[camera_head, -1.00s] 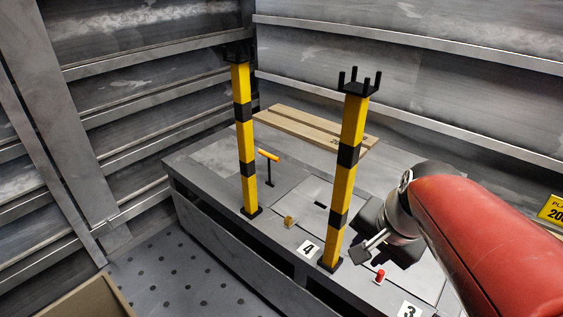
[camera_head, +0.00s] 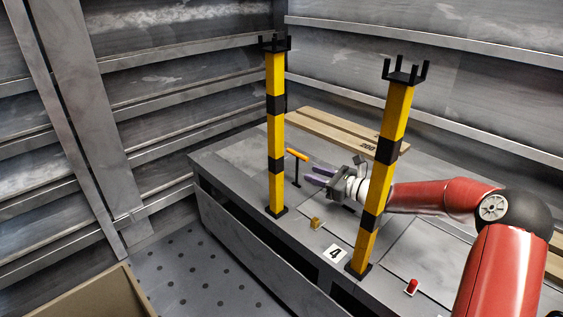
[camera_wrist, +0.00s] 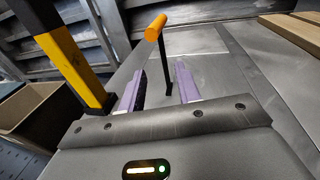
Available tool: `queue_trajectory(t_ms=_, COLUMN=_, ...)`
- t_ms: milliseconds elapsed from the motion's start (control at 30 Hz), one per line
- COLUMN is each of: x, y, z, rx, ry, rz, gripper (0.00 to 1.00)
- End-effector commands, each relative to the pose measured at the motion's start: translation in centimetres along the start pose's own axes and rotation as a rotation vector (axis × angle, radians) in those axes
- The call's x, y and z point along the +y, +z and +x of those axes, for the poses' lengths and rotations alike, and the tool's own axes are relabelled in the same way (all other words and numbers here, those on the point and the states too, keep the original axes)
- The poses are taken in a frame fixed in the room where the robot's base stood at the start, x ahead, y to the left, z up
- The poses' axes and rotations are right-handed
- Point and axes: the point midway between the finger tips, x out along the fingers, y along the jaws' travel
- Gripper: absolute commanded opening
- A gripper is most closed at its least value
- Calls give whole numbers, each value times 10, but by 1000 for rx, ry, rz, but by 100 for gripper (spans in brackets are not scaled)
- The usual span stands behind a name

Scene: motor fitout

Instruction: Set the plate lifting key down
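The plate lifting key (camera_head: 297,155) has an orange crossbar handle on a thin black stem. It stands upright on the grey bench top, behind and right of the left striped post. My gripper (camera_head: 312,177) is just right of the key, low over the bench between the two posts. In the wrist view my gripper (camera_wrist: 160,75) has its two purple fingers spread apart. The key (camera_wrist: 157,27) shows there with its stem in line with the gap between them, touching neither. I cannot tell whether the stem is inside the gap or just beyond the tips.
Two yellow-and-black posts, left (camera_head: 275,130) and right (camera_head: 387,175), rise from the bench's front edge, close to my arm. Wooden planks (camera_head: 340,132) lie at the back. A brass block (camera_head: 315,223), a number 4 label (camera_head: 335,253) and a red knob (camera_head: 412,287) are in front.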

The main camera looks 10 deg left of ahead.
Motion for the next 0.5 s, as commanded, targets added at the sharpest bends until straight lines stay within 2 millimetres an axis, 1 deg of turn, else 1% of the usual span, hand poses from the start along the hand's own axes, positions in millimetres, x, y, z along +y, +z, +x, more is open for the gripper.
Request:
queue_trajectory(t_ms=33, x=-6, y=-5, z=4, rx=-21, ry=-16, rz=22, gripper=33)
queue_trajectory(t_ms=100, x=-11, y=-8, z=7, rx=-39, ry=-34, rz=40, gripper=33)
queue_trajectory(t_ms=167, x=-13, y=-10, z=11, rx=-46, ry=-40, rz=48, gripper=33)
queue_trajectory(t_ms=367, x=-13, y=-10, z=32, rx=-48, ry=-40, rz=48, gripper=33)
queue_trajectory(t_ms=500, x=-10, y=-14, z=49, rx=-48, ry=-38, rz=49, gripper=33)
